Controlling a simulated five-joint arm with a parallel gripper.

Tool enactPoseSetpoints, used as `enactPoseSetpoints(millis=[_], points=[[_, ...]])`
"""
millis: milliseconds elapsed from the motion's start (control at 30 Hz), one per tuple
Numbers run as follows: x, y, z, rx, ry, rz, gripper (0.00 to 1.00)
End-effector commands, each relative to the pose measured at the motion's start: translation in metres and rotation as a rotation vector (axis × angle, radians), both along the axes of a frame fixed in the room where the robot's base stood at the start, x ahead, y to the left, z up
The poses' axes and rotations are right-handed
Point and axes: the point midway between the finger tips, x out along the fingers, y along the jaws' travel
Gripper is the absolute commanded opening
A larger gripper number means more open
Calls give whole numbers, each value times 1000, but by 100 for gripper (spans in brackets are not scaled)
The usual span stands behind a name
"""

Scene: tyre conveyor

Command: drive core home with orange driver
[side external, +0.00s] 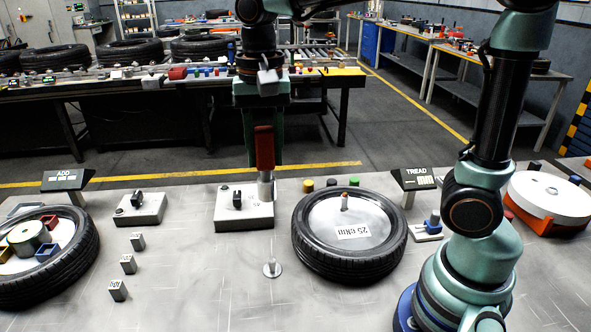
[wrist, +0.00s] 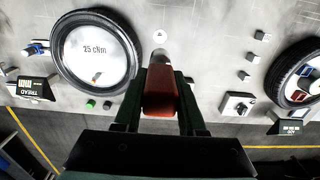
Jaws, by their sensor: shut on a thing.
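My gripper (side external: 264,128) is shut on a driver with a red-orange handle (side external: 265,148) and a metal lower end. In the wrist view the handle (wrist: 160,92) lies between the two fingers. The driver is upright over the box's right edge; I cannot tell whether it touches. To its right lies a tyre (side external: 350,262) with a pale disc (side external: 372,214) labelled 25 cNm. A small core with an orange-brown top (side external: 345,201) stands on the disc, apart from the driver; it shows as an orange spot in the wrist view (wrist: 97,79).
A grey box with a black knob (side external: 237,200) is beside the driver. A metal peg on a round base (side external: 271,269) stands in front. Small blocks (side external: 128,264) and another tyre (side external: 50,285) are left. Coloured caps (side external: 331,182) stand behind the disc's tyre, near the TREAD display (side external: 417,177).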

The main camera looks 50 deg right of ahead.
Motion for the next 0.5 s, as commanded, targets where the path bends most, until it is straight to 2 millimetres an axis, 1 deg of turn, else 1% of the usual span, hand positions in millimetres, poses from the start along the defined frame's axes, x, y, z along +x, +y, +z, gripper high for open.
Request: enactPoseSetpoints(millis=[67, 167, 267, 333, 400, 500], points=[[1, -6, 4, 1, -1, -14, 0], [2, -24, 4, -1, 1, -57, 0], [3, -55, 0, 0, 0, -128, 0], [1, -82, -3, -1, 1, -189, 0], [-3, -109, -7, 0, 0, -253, 0], [-12, -144, -12, 0, 0, -337, 0]])
